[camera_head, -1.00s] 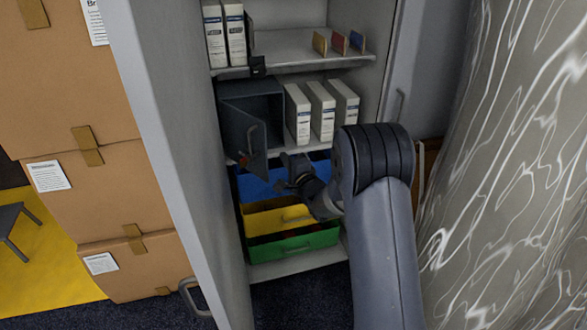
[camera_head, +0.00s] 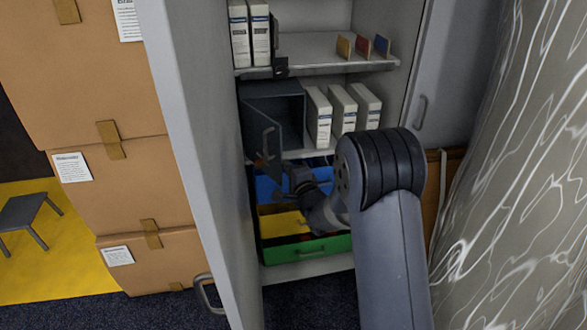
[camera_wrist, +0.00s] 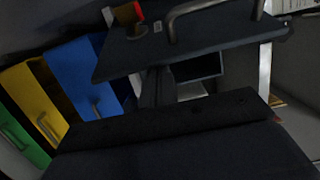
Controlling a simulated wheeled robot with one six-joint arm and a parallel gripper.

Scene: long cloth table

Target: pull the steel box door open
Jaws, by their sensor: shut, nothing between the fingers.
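The dark steel box (camera_head: 290,94) sits on the middle shelf of the cabinet, its front uncovered. Its door (camera_head: 257,122) stands open, swung out at the left side, with a bar handle (camera_head: 268,140). In the wrist view the door (camera_wrist: 215,43) is a dark panel across the top, with its handle (camera_wrist: 176,22) and a red-tipped part (camera_wrist: 127,13) beside it. My gripper (camera_head: 296,175) is shut and empty, below and right of the door handle. In the wrist view my fingers (camera_wrist: 157,88) reach up near the door's lower edge; contact cannot be told.
White binders (camera_head: 343,108) stand right of the box. Blue, yellow and green drawers (camera_head: 308,249) lie below. The open cabinet door (camera_head: 195,130) is on the left, cartons (camera_head: 110,190) beyond it. A marbled surface (camera_head: 510,190) closes off the right.

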